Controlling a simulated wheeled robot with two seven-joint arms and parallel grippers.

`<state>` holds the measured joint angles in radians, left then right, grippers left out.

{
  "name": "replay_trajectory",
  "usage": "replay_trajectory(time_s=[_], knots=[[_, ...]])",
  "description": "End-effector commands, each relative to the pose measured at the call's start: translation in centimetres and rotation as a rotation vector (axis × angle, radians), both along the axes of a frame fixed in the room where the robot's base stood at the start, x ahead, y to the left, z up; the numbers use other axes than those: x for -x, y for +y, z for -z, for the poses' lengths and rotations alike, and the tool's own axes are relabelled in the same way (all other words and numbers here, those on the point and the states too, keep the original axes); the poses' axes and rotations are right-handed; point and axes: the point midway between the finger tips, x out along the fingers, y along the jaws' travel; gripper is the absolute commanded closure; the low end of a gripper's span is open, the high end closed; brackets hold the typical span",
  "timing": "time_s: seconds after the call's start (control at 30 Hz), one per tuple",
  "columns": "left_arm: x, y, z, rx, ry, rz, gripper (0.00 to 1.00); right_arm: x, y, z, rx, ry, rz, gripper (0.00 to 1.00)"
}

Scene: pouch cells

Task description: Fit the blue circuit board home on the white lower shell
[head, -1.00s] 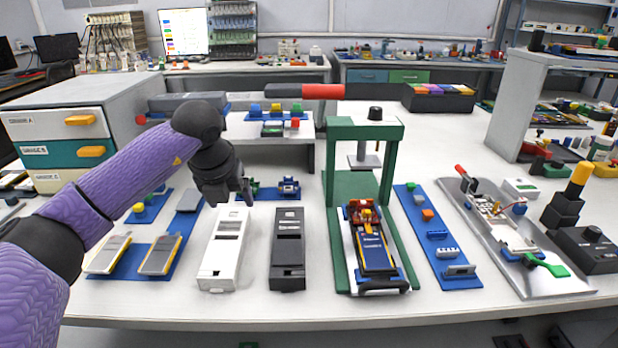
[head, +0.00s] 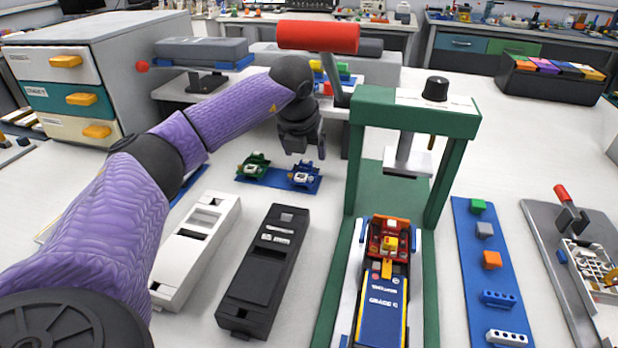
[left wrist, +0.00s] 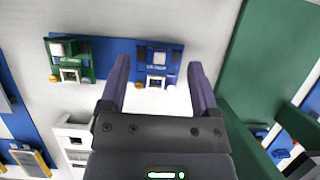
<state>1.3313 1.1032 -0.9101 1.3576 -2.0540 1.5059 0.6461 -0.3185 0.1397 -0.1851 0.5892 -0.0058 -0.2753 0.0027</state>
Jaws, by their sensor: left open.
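The blue circuit board (head: 303,175) lies on the right part of a small blue mat (head: 268,182), with a green circuit board (head: 252,165) to its left. In the left wrist view the blue board (left wrist: 157,62) shows just beyond and between my fingertips. My left gripper (head: 307,150) is open and empty, pointing down above the blue board; it also shows in the left wrist view (left wrist: 158,80). My right gripper is not in view.
A black shell (head: 250,285) lies right of the white one. A green press frame (head: 355,170) with a red-handled lever stands right of the boards and holds an assembly (head: 385,290). A drawer cabinet (head: 150,70) stands at the back left.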

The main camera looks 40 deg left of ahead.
Motion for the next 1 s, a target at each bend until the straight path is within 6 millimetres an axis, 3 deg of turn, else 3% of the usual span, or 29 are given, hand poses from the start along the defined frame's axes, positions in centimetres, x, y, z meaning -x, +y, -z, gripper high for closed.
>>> replay_trajectory(time_s=[0.03,0.1,0.37,0.73,1.0], knots=[[-0.38,0.18,1.82,0.001,0.006,-0.002,0.21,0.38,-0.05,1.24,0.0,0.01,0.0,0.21],[-0.71,0.36,2.54,0.0,0.005,0.0,0.21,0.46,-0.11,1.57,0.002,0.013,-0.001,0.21],[-0.87,0.51,2.46,-0.001,0.0,0.0,0.21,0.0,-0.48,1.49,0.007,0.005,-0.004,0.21],[-0.85,0.5,2.46,0.0,0.001,0.0,0.97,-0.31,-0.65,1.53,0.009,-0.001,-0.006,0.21],[-0.85,0.49,2.45,0.0,0.001,0.0,1.0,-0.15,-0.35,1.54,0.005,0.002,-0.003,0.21]])
